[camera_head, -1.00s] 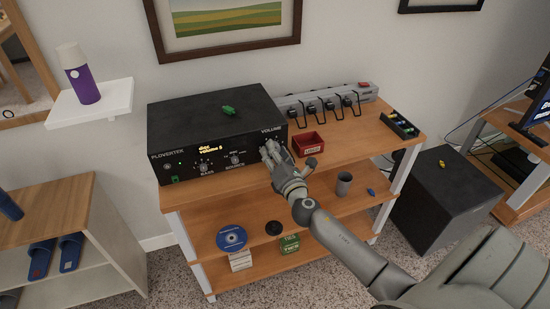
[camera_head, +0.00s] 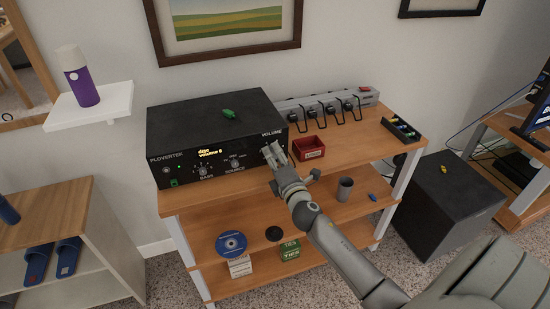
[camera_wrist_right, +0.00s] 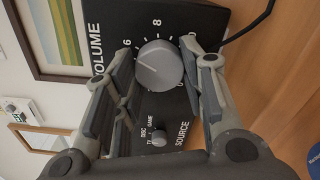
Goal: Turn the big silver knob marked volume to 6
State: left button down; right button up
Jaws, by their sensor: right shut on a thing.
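The big silver volume knob (camera_wrist_right: 158,65) is on the front of the black amplifier (camera_head: 215,122), under the word VOLUME, with the numbers 6 and 8 readable beside it. My right gripper (camera_head: 271,154) reaches the right end of the amplifier's front. In the wrist view its fingers (camera_wrist_right: 157,72) stand on both sides of the knob, shut on it. In the head view the gripper hides the knob. The amber display (camera_head: 210,152) seems to read "disc volume 6". Which number the knob's mark points at is not clear. My left gripper is not in view.
A smaller source knob (camera_wrist_right: 159,138) is close to the fingers. On the shelf top (camera_head: 350,150) are a red box (camera_head: 308,147) and a power strip (camera_head: 325,105) with black plugs. A green object (camera_head: 229,113) lies on the amplifier. A grey cup (camera_head: 345,188) stands lower down.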

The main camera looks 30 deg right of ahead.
jog(key=o, duration=1)
jog(key=v, duration=1.2)
